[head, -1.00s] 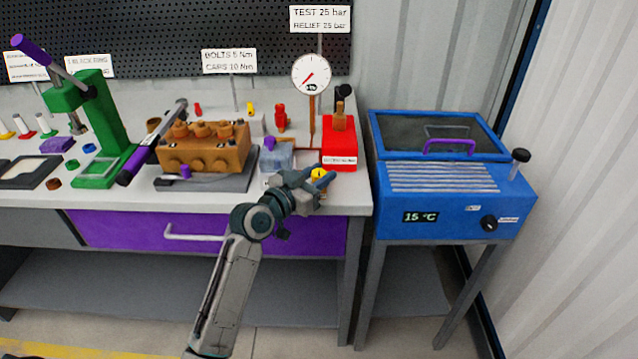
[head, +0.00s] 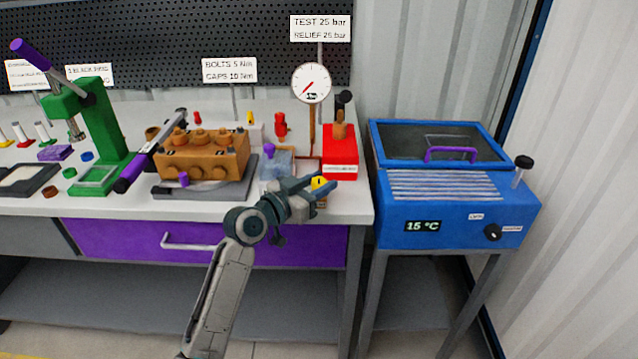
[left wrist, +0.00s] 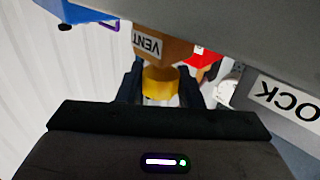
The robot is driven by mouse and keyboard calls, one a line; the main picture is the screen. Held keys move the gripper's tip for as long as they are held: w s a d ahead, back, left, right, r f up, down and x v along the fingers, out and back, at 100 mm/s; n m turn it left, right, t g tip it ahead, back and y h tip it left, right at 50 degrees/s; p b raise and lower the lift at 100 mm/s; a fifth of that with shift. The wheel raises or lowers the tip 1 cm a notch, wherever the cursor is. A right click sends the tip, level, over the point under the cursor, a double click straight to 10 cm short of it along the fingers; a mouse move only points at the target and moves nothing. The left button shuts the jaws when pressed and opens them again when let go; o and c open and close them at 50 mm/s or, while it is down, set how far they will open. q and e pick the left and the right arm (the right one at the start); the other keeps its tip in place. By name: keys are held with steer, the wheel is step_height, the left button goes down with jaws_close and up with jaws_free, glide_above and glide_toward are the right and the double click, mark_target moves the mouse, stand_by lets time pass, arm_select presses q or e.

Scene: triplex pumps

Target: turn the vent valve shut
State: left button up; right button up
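The vent valve shows in the left wrist view as a yellow knob (left wrist: 160,84) on a brown-orange body with a VENT label (left wrist: 148,44). In the head view the yellow knob (head: 319,183) sits at the front right edge of the bench, partly hidden by my gripper. My left gripper (head: 321,184) reaches it from the front. In the left wrist view its two dark fingers (left wrist: 162,88) stand on either side of the knob, apart, with narrow gaps visible. I cannot tell whether either finger touches it. My right gripper is in neither view.
A red box (head: 340,165) and a pressure gauge (head: 312,83) stand just behind the valve. An orange pump block (head: 203,158) and a green press (head: 103,135) are to the left. A blue 15 °C cabinet (head: 455,215) stands right of the bench.

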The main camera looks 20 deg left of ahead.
arm_select(q)
steer(key=shift+o, duration=1.4)
steer(key=shift+s+a, duration=0.1)
steer(key=b+v, duration=0.1)
steer(key=v, duration=0.9)
steer(key=shift+s, duration=0.25)
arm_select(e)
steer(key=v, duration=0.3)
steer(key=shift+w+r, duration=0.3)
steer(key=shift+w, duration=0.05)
arm_select(q)
steer(key=shift+a, duration=0.1)
